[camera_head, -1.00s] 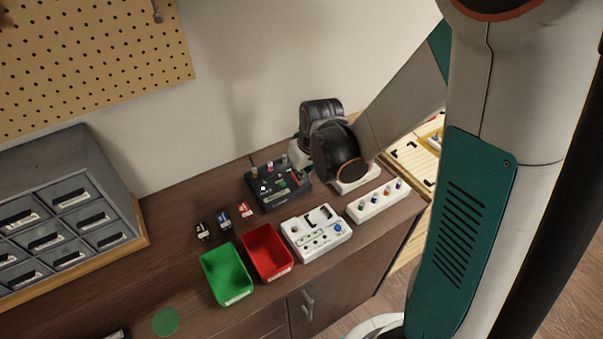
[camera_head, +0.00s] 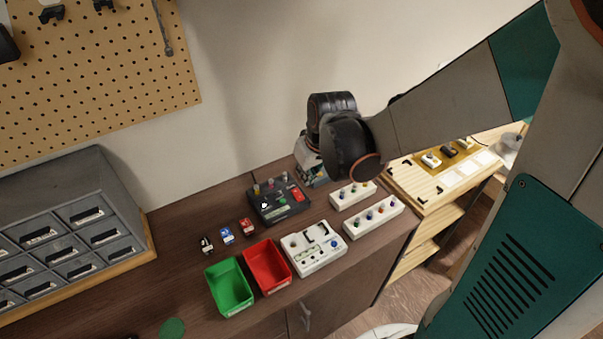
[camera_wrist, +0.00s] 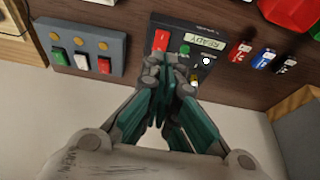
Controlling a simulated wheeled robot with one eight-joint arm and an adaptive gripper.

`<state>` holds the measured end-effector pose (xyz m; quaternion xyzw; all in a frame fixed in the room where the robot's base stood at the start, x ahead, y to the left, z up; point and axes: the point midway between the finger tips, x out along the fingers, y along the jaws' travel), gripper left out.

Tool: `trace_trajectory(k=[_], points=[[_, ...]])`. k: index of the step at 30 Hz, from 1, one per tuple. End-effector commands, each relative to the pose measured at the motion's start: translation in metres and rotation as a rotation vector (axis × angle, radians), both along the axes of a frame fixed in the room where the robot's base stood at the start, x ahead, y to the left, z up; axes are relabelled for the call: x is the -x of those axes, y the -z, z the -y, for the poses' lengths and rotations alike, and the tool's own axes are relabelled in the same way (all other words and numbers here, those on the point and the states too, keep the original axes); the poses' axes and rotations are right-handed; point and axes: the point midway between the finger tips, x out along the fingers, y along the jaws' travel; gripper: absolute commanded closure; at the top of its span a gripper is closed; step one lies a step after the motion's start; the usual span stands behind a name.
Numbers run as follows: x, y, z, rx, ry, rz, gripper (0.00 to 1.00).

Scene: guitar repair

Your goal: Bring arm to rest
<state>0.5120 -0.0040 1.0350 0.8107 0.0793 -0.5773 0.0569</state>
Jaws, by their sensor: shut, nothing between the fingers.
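My gripper (camera_wrist: 172,88) is shut and empty in the wrist view, its teal fingertips together. In that view it points toward the dark box (camera_wrist: 203,44) with a red switch, a green button and a small "READY" screen; the fingertips cover part of the box, and I cannot tell whether they touch it. In the head view my wrist and arm reach in from the right and end behind and right of the same dark box (camera_head: 290,207). The fingertips are hidden there.
A green bin (camera_head: 229,288), a red bin (camera_head: 268,266), a white device (camera_head: 300,262) and white knob blocks (camera_head: 373,217) stand on the brown worktop (camera_head: 165,255). Small labelled items (camera_head: 227,236) lie behind the bins. A grey drawer cabinet (camera_head: 60,180) stands left, below a pegboard (camera_head: 110,70).

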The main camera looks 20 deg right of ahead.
Motion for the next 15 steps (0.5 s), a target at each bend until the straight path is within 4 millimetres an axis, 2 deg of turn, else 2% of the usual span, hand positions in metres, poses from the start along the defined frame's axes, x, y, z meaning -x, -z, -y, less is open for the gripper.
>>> trace_trajectory(k=[1, 6, 15], points=[[0.004, -0.009, 0.001, 0.000, 0.000, 0.000, 1.00], [0.013, -0.023, 0.002, 0.000, 0.000, 0.000, 1.00], [0.018, -0.029, 0.003, -0.001, 0.001, 0.001, 1.00]])
